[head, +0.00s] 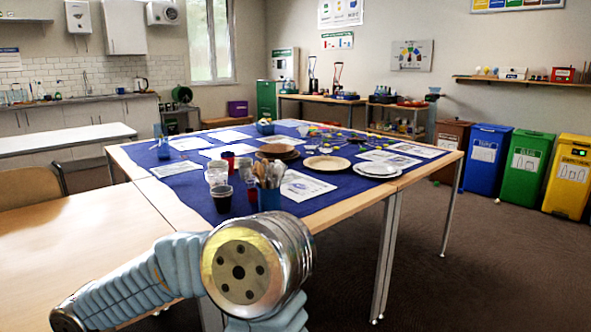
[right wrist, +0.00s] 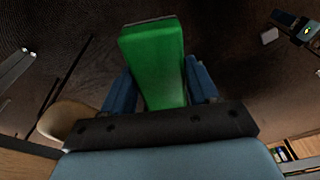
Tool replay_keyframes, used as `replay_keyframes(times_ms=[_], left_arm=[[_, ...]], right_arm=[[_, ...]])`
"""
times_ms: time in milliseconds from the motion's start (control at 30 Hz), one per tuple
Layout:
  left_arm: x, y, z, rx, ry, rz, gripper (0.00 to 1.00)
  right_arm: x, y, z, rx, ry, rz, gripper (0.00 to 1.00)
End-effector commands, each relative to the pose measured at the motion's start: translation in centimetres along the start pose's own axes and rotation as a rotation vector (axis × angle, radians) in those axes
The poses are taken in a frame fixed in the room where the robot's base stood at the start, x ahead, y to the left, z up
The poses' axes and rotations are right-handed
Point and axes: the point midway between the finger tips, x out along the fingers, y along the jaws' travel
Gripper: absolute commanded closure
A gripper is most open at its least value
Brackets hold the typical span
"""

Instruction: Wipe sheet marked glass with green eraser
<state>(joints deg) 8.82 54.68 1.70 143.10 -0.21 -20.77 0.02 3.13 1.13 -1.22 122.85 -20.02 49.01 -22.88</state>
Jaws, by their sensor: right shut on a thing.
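My right gripper (right wrist: 161,84) is shut on a green block, the green eraser (right wrist: 153,58), with one blue finger on each side. The dark floor shows behind it in the right wrist view. Several printed white sheets lie on the blue cloth (head: 237,204) of the table in the head view. One sheet (head: 305,186) is near the front, another (head: 178,168) at the left, another (head: 388,158) at the right. Their print is too small to tell which is marked glass. No gripper shows in the head view, only an arm of mine in front.
Cups (head: 222,198), a blue holder (head: 269,198) with cutlery, brown plates (head: 327,163) and white plates (head: 377,169) stand among the sheets. Small coloured items lie at the far side. A bare wooden table (head: 70,235) is at the left. Coloured bins (head: 526,166) stand at the right.

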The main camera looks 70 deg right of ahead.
Motion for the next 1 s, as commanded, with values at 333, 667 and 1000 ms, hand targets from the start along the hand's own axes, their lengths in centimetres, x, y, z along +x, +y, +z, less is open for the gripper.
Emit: replay_keyframes(times_ms=[333,667,1000], left_arm=[[0.0,0.0,0.0,0.000,0.000,0.000,0.57],[0.0,0.0,0.0,0.000,0.000,0.000,0.57],[0.0,0.0,0.0,0.000,0.000,0.000,0.57]], right_arm=[[19.9,-1.9,-4.8,0.343,-0.006,0.056,0.65],[28.1,-2.5,-6.8,0.514,-0.003,0.073,0.65],[27.9,-2.5,-6.8,0.510,-0.004,0.073,0.65]])
